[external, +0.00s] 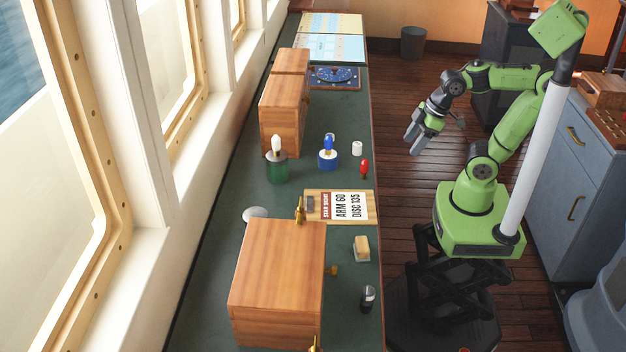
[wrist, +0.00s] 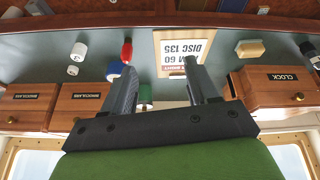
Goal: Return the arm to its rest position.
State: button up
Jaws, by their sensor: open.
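My arm is green and black, on a green base beside the long counter, and stands bent over the floor on the counter's right in the external view. My gripper (external: 413,138) points downward, clear of the counter, and nothing is held in it. In the wrist view the two dark fingers of my gripper (wrist: 160,82) are spread apart, with the counter behind them upside down. The gap between the fingers is empty.
The green-topped counter (external: 222,215) holds wooden boxes (external: 275,270), a card (external: 345,206), a red piece (external: 364,168), a blue-based item (external: 328,158) and a green jar (external: 277,170). Grey cabinets (external: 562,175) stand right of my base. Wooden floor (external: 400,200) lies between.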

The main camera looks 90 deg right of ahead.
jog(key=s, duration=0.2)
jog(key=s+m, duration=0.1)
jog(key=s, duration=0.1)
jog(key=s+m, duration=0.1)
jog(key=s, duration=0.1)
jog(key=shift+d+t, duration=0.4)
